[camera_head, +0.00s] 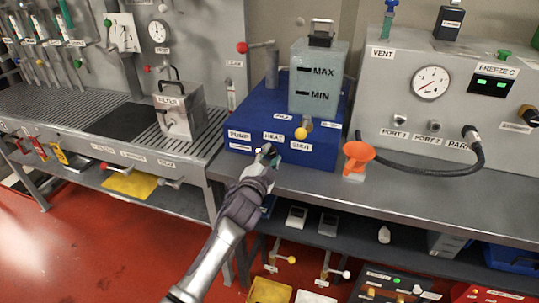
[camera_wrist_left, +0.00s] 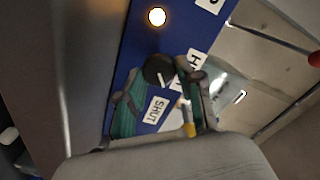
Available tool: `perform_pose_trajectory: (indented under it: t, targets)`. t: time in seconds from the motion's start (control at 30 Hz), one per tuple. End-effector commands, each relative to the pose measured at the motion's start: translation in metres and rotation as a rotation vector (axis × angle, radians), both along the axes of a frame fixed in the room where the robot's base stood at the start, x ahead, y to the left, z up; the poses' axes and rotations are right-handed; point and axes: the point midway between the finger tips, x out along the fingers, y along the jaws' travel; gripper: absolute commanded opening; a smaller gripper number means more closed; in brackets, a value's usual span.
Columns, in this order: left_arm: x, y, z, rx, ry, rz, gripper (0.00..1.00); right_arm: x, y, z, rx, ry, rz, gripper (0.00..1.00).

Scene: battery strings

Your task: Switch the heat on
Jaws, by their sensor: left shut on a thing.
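The blue box (camera_head: 318,158) carries PUMP, HEAT and SHUT labels on its front. A grey-green tank (camera_head: 318,75) marked MAX and MIN stands on it. My left gripper (camera_head: 266,153) is at the box front, just below the HEAT label (camera_head: 273,136), and covers most of the knob there. In the left wrist view, a round black knob (camera_wrist_left: 157,68) with a white pointer line sits between the fingers of my left gripper (camera_wrist_left: 159,76), which is shut on it. A small lamp (camera_wrist_left: 157,16) beside the knob glows bright. My right gripper is not in view.
A yellow-ended lever (camera_head: 301,131) juts out right of the HEAT label. A black hose (camera_head: 430,170) runs along the bench to the grey panel. A filter canister (camera_head: 182,110) stands at left.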

Motion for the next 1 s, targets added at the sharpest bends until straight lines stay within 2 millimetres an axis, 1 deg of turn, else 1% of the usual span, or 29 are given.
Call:
perform_pose_trajectory:
  t: [0.1, 0.3, 0.87, 0.9, 0.97, 1.0]
  targets:
    - [-0.0001, -0.0001, -0.0004, 0.062, -0.019, 0.000, 0.02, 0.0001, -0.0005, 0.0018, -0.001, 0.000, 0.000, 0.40]
    - [-0.0001, -0.0004, -0.0010, 0.131, -0.041, 0.000, 0.02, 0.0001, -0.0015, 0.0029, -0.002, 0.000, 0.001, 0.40]
    - [-0.0003, -0.0006, -0.0014, 0.162, -0.051, 0.000, 0.02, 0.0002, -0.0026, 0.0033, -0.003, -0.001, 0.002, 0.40]
    - [-0.0003, -0.0006, -0.0015, 0.162, -0.051, 0.000, 0.38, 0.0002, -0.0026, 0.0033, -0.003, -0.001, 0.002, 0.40]
    - [-0.0003, -0.0006, -0.0014, 0.162, -0.051, 0.000, 0.48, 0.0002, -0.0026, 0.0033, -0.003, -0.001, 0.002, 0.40]
    - [-0.0003, -0.0006, -0.0014, 0.162, -0.051, 0.000, 0.55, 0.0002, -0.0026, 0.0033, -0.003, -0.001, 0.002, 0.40]
